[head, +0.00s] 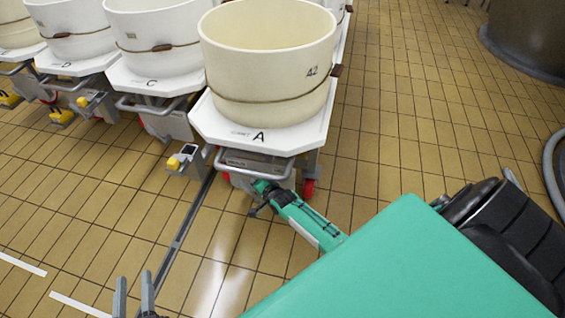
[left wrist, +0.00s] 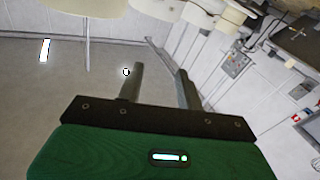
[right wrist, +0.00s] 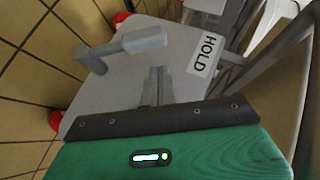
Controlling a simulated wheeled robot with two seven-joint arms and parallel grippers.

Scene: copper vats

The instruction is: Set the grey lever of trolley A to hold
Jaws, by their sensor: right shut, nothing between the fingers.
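Trolley A (head: 290,140) has a white top marked A and carries a cream vat (head: 265,55) marked 42. In the right wrist view, the grey lever (right wrist: 143,42) stands out from a grey panel (right wrist: 185,30), left of and above my right fingertips. The HOLD label (right wrist: 207,53) is on the panel to the right of the fingers. My right gripper (right wrist: 158,70) is shut and empty, pointing at the panel between lever and label; contact cannot be told. In the head view, the trolley's front hides the lever. My left gripper (head: 134,283) is open and empty above the floor.
Trolley C (head: 160,85) and trolley D (head: 75,65), with their vats, stand in a row to the left. Tiled floor to the right is clear up to a large dark round base (head: 525,45).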

